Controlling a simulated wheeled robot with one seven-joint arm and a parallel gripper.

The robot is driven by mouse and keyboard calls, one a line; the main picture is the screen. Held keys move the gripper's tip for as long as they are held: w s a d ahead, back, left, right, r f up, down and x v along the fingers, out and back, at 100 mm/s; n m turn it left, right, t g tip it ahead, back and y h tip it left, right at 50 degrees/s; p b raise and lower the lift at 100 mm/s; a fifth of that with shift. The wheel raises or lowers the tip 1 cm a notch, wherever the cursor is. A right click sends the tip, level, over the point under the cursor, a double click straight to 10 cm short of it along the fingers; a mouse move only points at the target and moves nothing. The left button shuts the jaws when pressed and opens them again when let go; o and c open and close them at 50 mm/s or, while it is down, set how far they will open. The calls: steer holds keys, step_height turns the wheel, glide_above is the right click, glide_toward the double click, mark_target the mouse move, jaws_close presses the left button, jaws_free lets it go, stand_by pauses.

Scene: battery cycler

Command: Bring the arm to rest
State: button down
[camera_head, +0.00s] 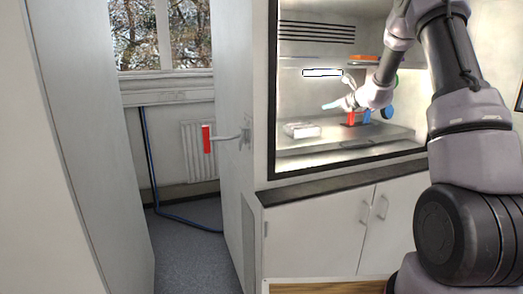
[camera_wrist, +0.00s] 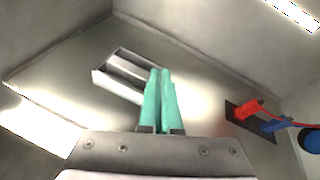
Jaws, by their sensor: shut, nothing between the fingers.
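My gripper (camera_wrist: 160,88) shows in the wrist view with its two green fingers side by side, shut and empty. In the head view my arm reaches from the right into the lit cabinet, and my gripper (camera_head: 331,105) is small there, pointing left above the cabinet floor. A pale rectangular holder (camera_head: 301,130) sits on the cabinet floor below and left of it. In the wrist view the holder (camera_wrist: 126,72) lies beyond the fingers, partly hidden by them.
A red clip (camera_head: 351,118) and a blue clip (camera_wrist: 275,125) are at the right inside the cabinet. The cabinet's front frame (camera_head: 270,100) surrounds the opening. An orange item (camera_head: 364,57) lies on a shelf above.

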steer(key=s+a+r+n+g, duration=0.1)
steer(key=s+a+r+n, duration=0.25)
steer(key=s, duration=0.45)
steer(key=s+a+r+n+g+y, duration=0.1)
steer(key=s+a+r+n+g, duration=0.1)
steer(key=s+r+n, duration=0.45)
steer(key=s+a+r+n+g, duration=0.1)
steer(key=s+a+r+n, duration=0.15)
steer(key=s, duration=0.65)
steer(key=s+d+n+h, duration=0.1)
steer(key=s+n+h, duration=0.1)
steer(key=s, duration=0.6)
steer(key=s+d+f+n+h, duration=0.1)
steer(key=s+n, duration=0.3)
steer(key=s, duration=0.5)
steer(key=s+d+n+h, duration=0.3)
steer(key=s+n, duration=0.1)
steer(key=s, duration=0.4)
steer(key=shift+s+f+g, duration=0.35)
steer(key=shift+g, duration=0.05)
steer(key=shift+d, duration=0.1)
